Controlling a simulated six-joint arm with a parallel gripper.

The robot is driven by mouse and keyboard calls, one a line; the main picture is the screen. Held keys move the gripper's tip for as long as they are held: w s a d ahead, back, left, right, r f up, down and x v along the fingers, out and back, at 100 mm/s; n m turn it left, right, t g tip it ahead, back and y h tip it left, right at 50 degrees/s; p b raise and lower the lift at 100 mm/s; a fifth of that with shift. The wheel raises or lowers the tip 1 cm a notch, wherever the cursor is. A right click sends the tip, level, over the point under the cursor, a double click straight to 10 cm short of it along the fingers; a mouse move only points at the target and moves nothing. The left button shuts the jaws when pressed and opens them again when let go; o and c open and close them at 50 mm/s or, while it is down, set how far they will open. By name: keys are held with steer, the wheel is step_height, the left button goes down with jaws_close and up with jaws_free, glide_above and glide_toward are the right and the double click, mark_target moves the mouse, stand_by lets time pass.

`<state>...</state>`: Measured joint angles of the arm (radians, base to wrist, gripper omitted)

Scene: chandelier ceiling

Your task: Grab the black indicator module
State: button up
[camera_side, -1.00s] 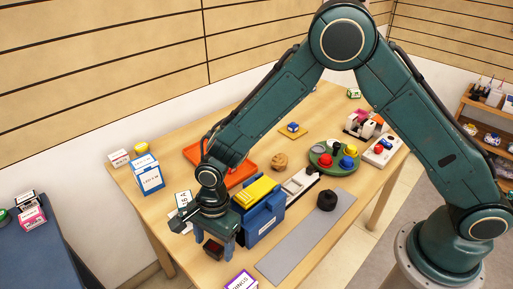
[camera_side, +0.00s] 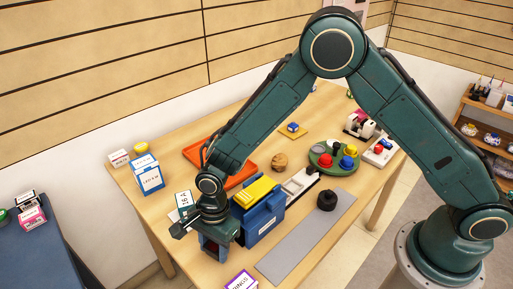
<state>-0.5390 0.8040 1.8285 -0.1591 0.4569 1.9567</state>
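A small dark block with a reddish face (camera_side: 209,245), which looks like the black indicator module, stands on the wooden table near its front left edge. My gripper (camera_side: 218,247) points down at it, with its blue fingers lowered around or beside it. The fingers hide much of the block. I cannot tell whether they touch it or have closed.
A blue bin (camera_side: 262,222) with a yellow top stands close to the right of my gripper. A white labelled box (camera_side: 184,201) is just behind left. A grey mat (camera_side: 300,243) with a black round object (camera_side: 327,200) lies to the right. A purple-edged box (camera_side: 241,282) is in front.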

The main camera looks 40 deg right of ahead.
mark_target(213, 246)
steer(key=shift+r, duration=0.1)
step_height(213, 246, up, 20)
stand_by(1.0)
steer(key=shift+w, duration=0.1)
stand_by(0.4)
